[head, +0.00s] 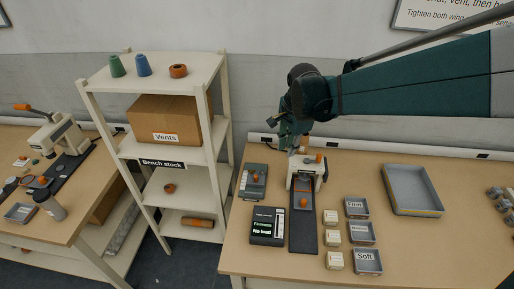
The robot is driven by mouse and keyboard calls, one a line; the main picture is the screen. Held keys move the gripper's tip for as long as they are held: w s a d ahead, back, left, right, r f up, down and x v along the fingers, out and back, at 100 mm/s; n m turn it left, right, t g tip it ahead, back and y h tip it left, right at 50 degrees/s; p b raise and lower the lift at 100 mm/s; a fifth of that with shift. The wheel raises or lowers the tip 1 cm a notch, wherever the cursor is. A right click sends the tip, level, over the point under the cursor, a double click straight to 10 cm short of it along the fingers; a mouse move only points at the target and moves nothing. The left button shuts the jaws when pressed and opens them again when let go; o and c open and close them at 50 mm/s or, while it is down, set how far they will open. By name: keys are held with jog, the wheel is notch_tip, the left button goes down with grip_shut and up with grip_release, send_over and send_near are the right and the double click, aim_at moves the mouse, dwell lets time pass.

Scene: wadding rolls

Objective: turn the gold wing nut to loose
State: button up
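A small cream press (307,172) with orange knobs stands on a dark base plate (303,240) on the right-hand bench. My gripper (291,146) points down at the top of the press, close to its left upper side. Whether it touches the press cannot be told. The fingers are small and dark here, so I cannot see whether they are open or shut. No gold wing nut can be made out; it may be too small or hidden by my gripper. A wall sign at the upper right mentions wing nuts, partly cut off.
A black display box (267,226) and a grey device (253,181) stand left of the press. Labelled trays (367,261) and small cream blocks (334,260) stand to its right. A large grey tray (411,207) lies farther right. A shelf (150,150) stands left of the bench.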

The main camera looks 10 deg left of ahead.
jog(key=w+a+f+m+g+p, duration=0.1)
jog(key=w+a+f+m+p, duration=0.15)
jog(key=w+a+f, duration=0.45)
jog(key=m+g, duration=0.1)
jog(key=m, duration=0.3)
send_over(251, 171)
jog(key=shift+n+h, duration=0.25)
jog(key=shift+h, duration=0.05)
jog(key=f, duration=0.4)
jog(key=f+p, duration=0.1)
jog(key=f, duration=0.1)
jog(key=shift+s+d+f, duration=0.1)
jog(key=shift+s+d, duration=0.15)
jog(key=shift+d, duration=0.15)
jog(key=shift+f, duration=0.2)
jog(key=shift+f+b, duration=0.4)
jog(key=shift+f, duration=3.35)
jog(key=shift+c, duration=0.2)
grip_shut()
